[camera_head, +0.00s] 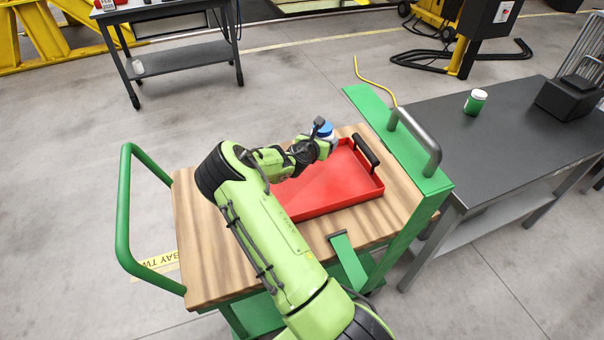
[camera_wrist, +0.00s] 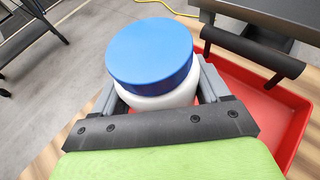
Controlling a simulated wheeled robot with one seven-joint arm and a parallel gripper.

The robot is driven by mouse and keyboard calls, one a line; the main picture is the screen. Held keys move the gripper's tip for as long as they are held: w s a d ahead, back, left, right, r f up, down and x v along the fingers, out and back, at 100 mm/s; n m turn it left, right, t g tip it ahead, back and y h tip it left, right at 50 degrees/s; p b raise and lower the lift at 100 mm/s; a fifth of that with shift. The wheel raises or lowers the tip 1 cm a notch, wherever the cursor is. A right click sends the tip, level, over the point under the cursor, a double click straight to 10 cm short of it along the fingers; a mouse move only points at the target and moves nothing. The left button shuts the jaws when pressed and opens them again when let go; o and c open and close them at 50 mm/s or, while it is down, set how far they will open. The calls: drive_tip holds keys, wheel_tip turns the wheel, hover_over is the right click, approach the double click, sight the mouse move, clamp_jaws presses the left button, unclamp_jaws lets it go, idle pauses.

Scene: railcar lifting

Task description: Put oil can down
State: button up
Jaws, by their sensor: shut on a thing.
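A white container (camera_wrist: 165,98) with a blue lid (camera_wrist: 150,48) sits between the fingers of my gripper (camera_wrist: 158,88) in the wrist view. My gripper is shut on it. In the head view its blue lid (camera_head: 325,129) shows at the end of my arm, by the far left part of the red tray (camera_head: 345,200). The tray lies on the wooden top of a green cart. The container's base is hidden, so I cannot tell whether it touches anything. No thing clearly looks like an oil can otherwise.
The wooden cart top (camera_head: 200,230) has bare room left of the tray. The tray has a black handle (camera_head: 366,152). A green upright panel with a grey handle (camera_head: 420,140) edges the cart's right side. A dark table (camera_head: 450,120) beyond holds a green jar (camera_head: 475,103) and black box.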

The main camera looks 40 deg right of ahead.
wheel_tip(320, 180, down, 9)
drive_tip(key=shift+s+b, duration=0.15)
drive_tip(key=shift+b, duration=1.1)
drive_tip(key=shift+r, duration=0.1)
